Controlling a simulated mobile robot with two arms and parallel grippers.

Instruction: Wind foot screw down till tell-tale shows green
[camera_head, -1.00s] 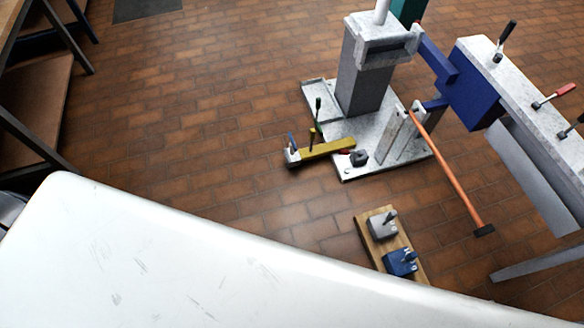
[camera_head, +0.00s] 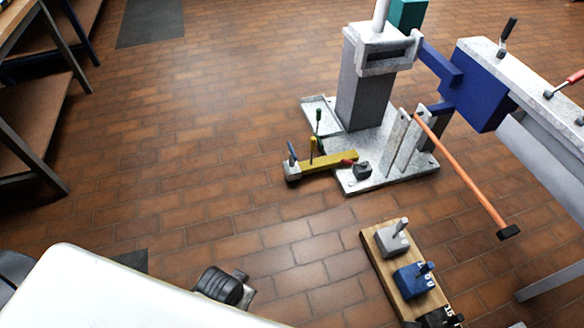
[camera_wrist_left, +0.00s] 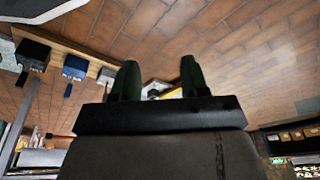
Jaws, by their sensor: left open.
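A yellow arm (camera_head: 335,161) reaches left from the base plate of a grey mast stand. At its outer end is a small grey foot block (camera_head: 292,174) with a blue upright handle; I cannot tell for sure that this is the foot screw. Green and yellow upright rods stand close by. No tell-tale colour can be made out. My left gripper (camera_wrist_left: 160,82) is open in the left wrist view, with part of the yellow arm (camera_wrist_left: 173,92) beyond and between its fingers, apart from them. My right gripper is not in view.
The mast stand's base plate (camera_head: 388,178) carries an orange bar (camera_head: 465,170) that slants out to the right. A wooden board (camera_head: 388,263) with grey, blue and black blocks lies in front. A blue-and-grey bench stands right. Floor left of the stand is clear.

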